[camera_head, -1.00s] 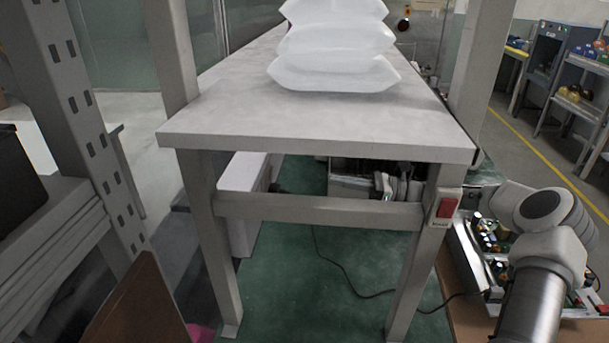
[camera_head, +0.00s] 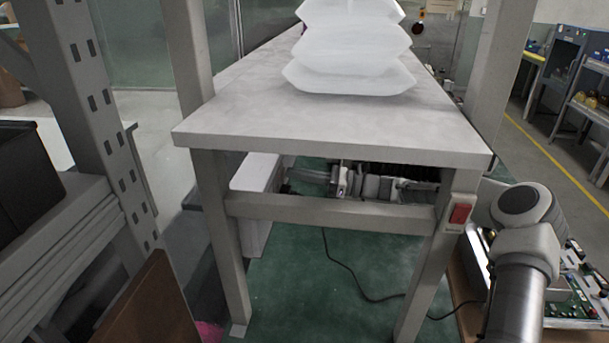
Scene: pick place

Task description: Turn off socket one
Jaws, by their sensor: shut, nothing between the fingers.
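No socket can be made out for certain and no label reads as socket one. A small box with a red switch (camera_head: 461,213) is fixed to the right front leg of the table; the marking below the red part is too small to read. My arm comes in at the lower right and passes behind that leg.
A black cable (camera_head: 345,275) lies on the green floor. Circuit boards (camera_head: 572,300) lie at the right; a metal rack (camera_head: 85,110) stands left.

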